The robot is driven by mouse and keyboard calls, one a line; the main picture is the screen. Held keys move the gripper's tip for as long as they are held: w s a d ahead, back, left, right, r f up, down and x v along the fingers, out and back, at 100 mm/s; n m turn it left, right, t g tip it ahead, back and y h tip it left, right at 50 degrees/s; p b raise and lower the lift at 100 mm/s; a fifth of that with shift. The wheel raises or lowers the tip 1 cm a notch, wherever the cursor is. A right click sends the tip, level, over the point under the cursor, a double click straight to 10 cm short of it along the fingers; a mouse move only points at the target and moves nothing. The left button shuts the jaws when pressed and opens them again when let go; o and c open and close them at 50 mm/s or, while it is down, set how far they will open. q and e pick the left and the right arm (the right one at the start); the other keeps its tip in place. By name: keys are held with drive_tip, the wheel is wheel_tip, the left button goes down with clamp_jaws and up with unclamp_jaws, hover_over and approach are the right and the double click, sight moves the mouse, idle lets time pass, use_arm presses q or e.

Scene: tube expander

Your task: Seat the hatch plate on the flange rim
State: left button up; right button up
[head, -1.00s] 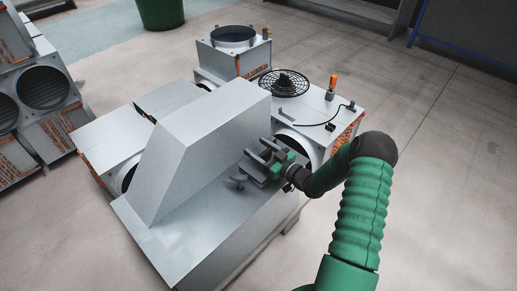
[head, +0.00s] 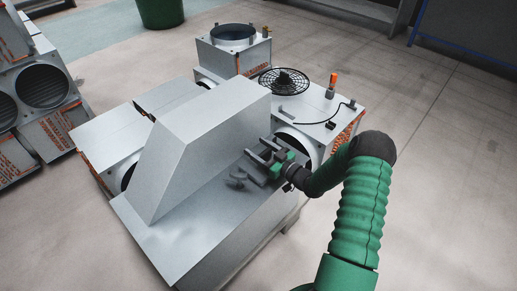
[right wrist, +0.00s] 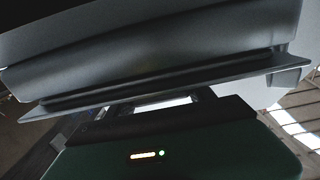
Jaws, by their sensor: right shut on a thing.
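My right gripper (head: 268,161) is beside a large grey block with a sloped side (head: 205,140), above the flat grey top in front. It is shut; the held piece is mostly hidden in the head view. In the right wrist view, a grey plate-like piece with a thin edge (right wrist: 205,82) spans the picture just beyond the gripper. I cannot tell whether this is the hatch plate. A round open collar (head: 233,34) tops the box at the back and may be the flange rim. A small dark piece (head: 238,180) left of the gripper is blurred. My left gripper is not in view.
A black fan grille (head: 284,82) and an orange-capped fitting (head: 332,85) sit on the metal unit behind the gripper. Stacked duct units (head: 42,88) stand at left. A green bin (head: 160,12) stands at the back. The floor at right is clear.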

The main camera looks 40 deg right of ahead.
drive_tip(key=shift+f, duration=0.5)
idle(1.3)
drive_tip(key=o, duration=1.8)
drive_tip(key=shift+o, duration=1.4)
